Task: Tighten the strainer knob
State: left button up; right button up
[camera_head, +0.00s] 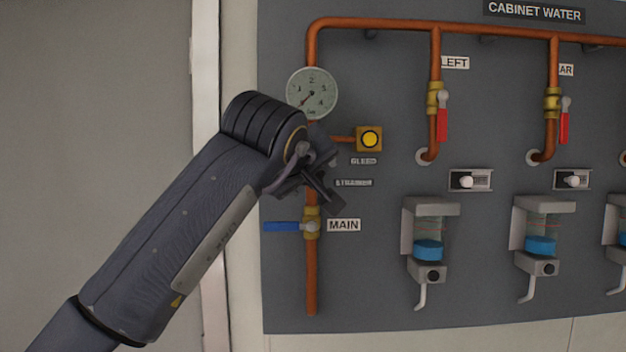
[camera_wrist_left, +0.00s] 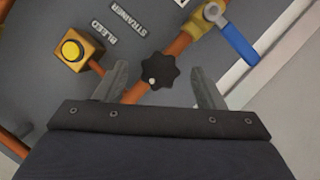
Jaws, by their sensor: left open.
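The strainer knob (camera_wrist_left: 160,71) is a black, lobed knob with a small pale dot, on the orange pipe in the left wrist view. My left gripper (camera_wrist_left: 159,66) is open, with one finger on each side of the knob and a visible gap to each. I cannot tell how far the fingertips are from the knob in depth. In the head view my left gripper (camera_head: 322,188) is at the pipe beside the STRAINER label (camera_head: 354,183) and hides the knob. My right gripper is not in view.
A yellow bleed button (camera_head: 369,139) sits right of the pipe, under a pressure gauge (camera_head: 312,93). Below is the MAIN valve with a blue lever (camera_head: 283,227). Red-handled valves (camera_head: 442,120) and dispensers with blue contents (camera_head: 428,250) are farther right.

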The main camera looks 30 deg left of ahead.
pick_arm(q)
jog(key=shift+v, duration=2.25)
